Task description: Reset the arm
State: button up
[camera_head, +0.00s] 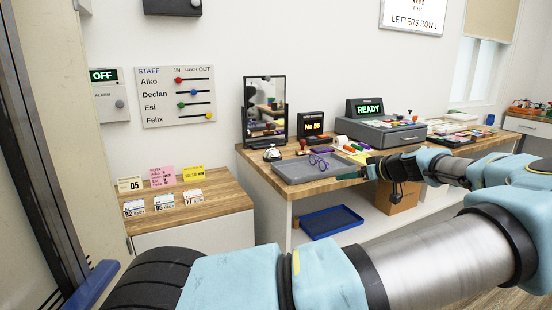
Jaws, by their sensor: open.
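My arm reaches from the bottom of the view to the right and folds back left over the front edge of the wooden counter (290,186). My gripper (366,172) is at the end of it, small in the view, pointing left. It is open, and I see nothing held in it. It is just right of the grey tray (290,172), where purple glasses (318,160) lie. I cannot tell whether it touches the counter.
A bell (272,154), a mirror (265,92), a "No 55" display (312,127) and a "READY" register (380,132) stand on the counter. A blue tray (331,222) and a cardboard box (397,200) are below. A low cabinet (225,198) with cards is at left.

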jog(key=s+a+f+g, duration=0.2)
jog(key=a+f+g, duration=0.1)
jog(key=a, duration=0.4)
jog(key=s+a+f+g+h, duration=0.1)
jog(key=a+f+g, duration=0.15)
jog(key=a, duration=0.55)
jog(key=s+a+f+g, duration=0.2)
jog(key=a+f, duration=0.1)
jog(key=a, duration=0.4)
jog(key=s+a+r+m+h, duration=0.2)
jog(key=s+a+r+m, duration=0.1)
jog(key=s, duration=0.7)
jog(key=s+a+r+m+g+h, duration=0.1)
jog(key=s+a+r+m+h, duration=0.2)
jog(key=s, duration=0.7)
notch_tip(320, 180, up, 2)
jog(key=shift+a+r+m+h, duration=0.1)
jog(key=shift+a+m+h, duration=0.25)
jog(key=shift+a, duration=0.55)
